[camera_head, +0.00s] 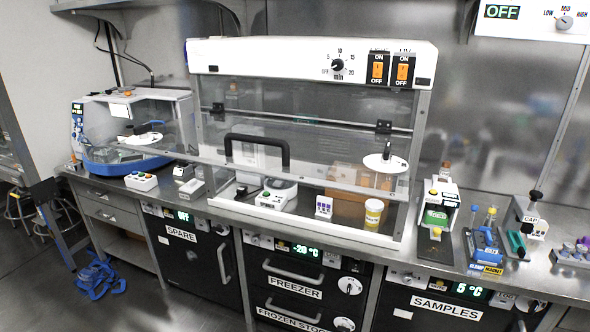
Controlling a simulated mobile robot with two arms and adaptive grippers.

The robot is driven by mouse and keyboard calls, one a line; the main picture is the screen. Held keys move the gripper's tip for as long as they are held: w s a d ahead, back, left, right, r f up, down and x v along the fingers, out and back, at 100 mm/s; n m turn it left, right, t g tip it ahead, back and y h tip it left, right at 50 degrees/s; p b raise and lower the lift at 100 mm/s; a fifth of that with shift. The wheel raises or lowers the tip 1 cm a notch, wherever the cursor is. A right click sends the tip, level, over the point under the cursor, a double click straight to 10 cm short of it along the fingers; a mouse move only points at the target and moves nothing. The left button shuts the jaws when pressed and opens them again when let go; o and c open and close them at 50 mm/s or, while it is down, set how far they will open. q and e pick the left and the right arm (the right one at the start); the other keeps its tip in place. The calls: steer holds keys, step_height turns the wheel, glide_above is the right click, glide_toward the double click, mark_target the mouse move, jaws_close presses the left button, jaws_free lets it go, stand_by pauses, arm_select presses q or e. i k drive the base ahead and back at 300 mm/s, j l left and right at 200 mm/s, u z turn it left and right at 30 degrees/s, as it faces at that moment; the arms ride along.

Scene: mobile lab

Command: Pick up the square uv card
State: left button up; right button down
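A small white card with purple squares (323,206) stands on the floor of the clear-fronted cabinet, near its front opening. It looks like the uv card, but I cannot read any label on it. The cabinet (310,54) has a white top with a dial and two orange switches. Its clear front panel has a black handle (257,137), and the card shows below the panel's lower edge. Neither of my grippers is in view.
A yellow-labelled jar (373,214) stands right of the card, and a small white device (276,196) stands to its left. A blue-based machine (125,158) is at the left. A green-fronted device (438,219) and racks are at the right. The counter's front strip looks mostly clear.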

mark_target(323, 205)
steer(key=i+l+u, duration=0.2)
steer(key=i, duration=0.3)
steer(key=i+l+u, duration=0.15)
steer(key=i+l, duration=0.15)
steer(key=i, duration=0.2)
